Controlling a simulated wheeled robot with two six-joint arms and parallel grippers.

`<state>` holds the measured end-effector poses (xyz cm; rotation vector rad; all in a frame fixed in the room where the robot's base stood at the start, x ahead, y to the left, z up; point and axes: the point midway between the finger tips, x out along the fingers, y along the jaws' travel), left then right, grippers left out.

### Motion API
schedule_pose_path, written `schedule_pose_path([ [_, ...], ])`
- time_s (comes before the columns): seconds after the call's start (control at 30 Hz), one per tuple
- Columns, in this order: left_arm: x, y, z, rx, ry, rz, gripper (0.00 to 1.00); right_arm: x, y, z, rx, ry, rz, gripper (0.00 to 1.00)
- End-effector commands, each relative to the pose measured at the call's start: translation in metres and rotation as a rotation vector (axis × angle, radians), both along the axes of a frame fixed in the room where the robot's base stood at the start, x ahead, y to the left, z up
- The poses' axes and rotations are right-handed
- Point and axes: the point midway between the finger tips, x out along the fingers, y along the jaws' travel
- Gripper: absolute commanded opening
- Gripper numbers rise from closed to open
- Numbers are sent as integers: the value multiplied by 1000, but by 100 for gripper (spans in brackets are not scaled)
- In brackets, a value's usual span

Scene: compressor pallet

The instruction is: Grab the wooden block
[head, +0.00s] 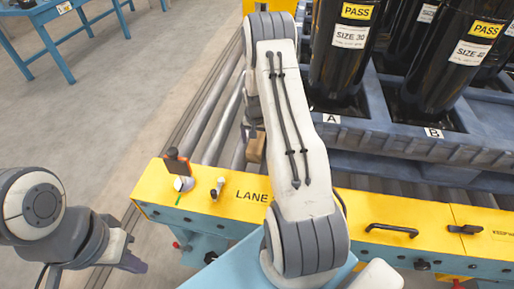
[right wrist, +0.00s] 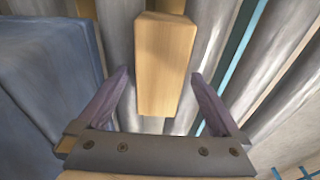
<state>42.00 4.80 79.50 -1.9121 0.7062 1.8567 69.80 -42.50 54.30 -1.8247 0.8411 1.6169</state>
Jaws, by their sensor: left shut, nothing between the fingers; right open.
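The wooden block (right wrist: 166,65) is a pale, long block over the metal rollers in the right wrist view. A small brown part of it (head: 256,148) shows beside my right arm in the head view. My right gripper (right wrist: 160,74) is open, with its two purple-grey fingers to either side of the block in the picture. A gap shows on each side; I cannot tell how deep the block sits between them. The arm hides most of this gripper in the head view. My left gripper (head: 133,264) is shut and empty at the lower left, away from the block.
A yellow lane panel (head: 235,203) with a small orange-black device (head: 177,163) and handles crosses the front. A blue-grey pallet (head: 385,140) with black cylinders stands at right; its side rises left of the gripper in the wrist view. Rollers (head: 212,105) lie left of the arm.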

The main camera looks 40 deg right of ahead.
Motion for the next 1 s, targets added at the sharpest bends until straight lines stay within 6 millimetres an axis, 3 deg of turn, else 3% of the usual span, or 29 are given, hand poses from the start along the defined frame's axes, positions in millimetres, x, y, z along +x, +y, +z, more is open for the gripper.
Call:
schedule_pose_path([
  [0.1,0,0,-4,0,0,0,0,1,-1,-13,0,1,0,100],
  [0.37,0,0,-3,0,0,0,0,1,-2,-15,0,0,-1,100],
  [0.47,0,0,-3,0,0,0,0,1,-2,-15,0,0,-1,69],
  [0.63,0,0,-3,0,0,0,0,1,-2,-15,0,0,-1,4],
  [0.87,0,0,-3,0,0,0,0,2,-2,-13,0,-1,0,4],
  [1.0,0,0,1,0,0,0,0,2,-2,1,-2,-4,0,4],
])
